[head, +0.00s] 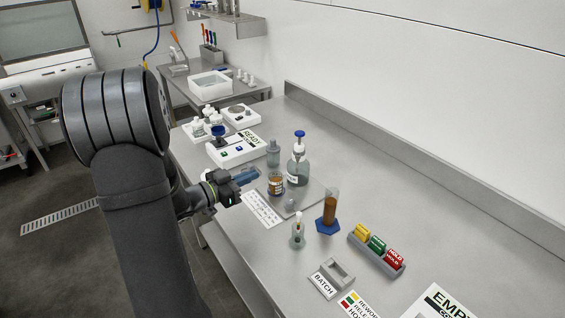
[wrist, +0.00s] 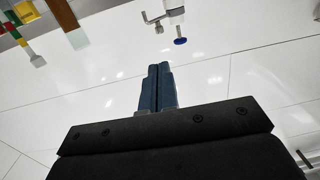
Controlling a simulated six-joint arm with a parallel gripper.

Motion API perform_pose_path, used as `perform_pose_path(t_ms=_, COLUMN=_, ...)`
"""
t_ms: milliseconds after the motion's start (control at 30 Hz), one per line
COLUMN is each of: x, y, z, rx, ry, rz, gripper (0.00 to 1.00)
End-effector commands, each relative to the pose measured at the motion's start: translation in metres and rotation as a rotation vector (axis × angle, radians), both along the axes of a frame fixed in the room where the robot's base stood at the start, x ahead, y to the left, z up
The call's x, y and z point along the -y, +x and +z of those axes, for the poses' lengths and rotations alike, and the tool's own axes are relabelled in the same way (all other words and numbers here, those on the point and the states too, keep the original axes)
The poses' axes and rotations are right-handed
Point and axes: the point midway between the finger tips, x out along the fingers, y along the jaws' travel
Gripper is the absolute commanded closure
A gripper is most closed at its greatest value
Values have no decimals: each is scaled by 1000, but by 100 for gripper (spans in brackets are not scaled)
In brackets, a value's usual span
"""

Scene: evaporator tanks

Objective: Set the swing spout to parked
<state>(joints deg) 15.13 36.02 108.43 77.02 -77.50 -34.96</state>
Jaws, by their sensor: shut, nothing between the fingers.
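A clear bottle (head: 299,172) stands on the bench with a white dispenser head and a blue knob (head: 299,133) on top. In the wrist view the scene looks upside down; a white dispenser head (wrist: 175,12) with a blue disc (wrist: 180,41) shows at the top edge. A thin metal spout (wrist: 153,20) with a bend sticks out to its left. The spout is too small to make out in the head view. My gripper (head: 250,175) is left of the bottle and apart from it. Its blue fingers (wrist: 158,72) are shut and empty, apart from the spout.
A jar (head: 276,184) of brown liquid stands close by my fingers. A brown-filled cylinder (head: 330,207) on a blue base, a small bottle (head: 297,236) and a coloured block rack (head: 376,253) stand to the right.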

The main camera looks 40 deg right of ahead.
Motion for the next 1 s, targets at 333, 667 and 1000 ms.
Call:
perform_pose_path(t_ms=333, x=46, y=1, z=-3, rx=8, ry=2, rz=-9, gripper=100)
perform_pose_path(t_ms=667, x=112, y=4, z=-6, rx=9, ry=2, rz=-7, gripper=100)
perform_pose_path(t_ms=1000, x=138, y=5, z=-7, rx=7, ry=2, rz=-3, gripper=100)
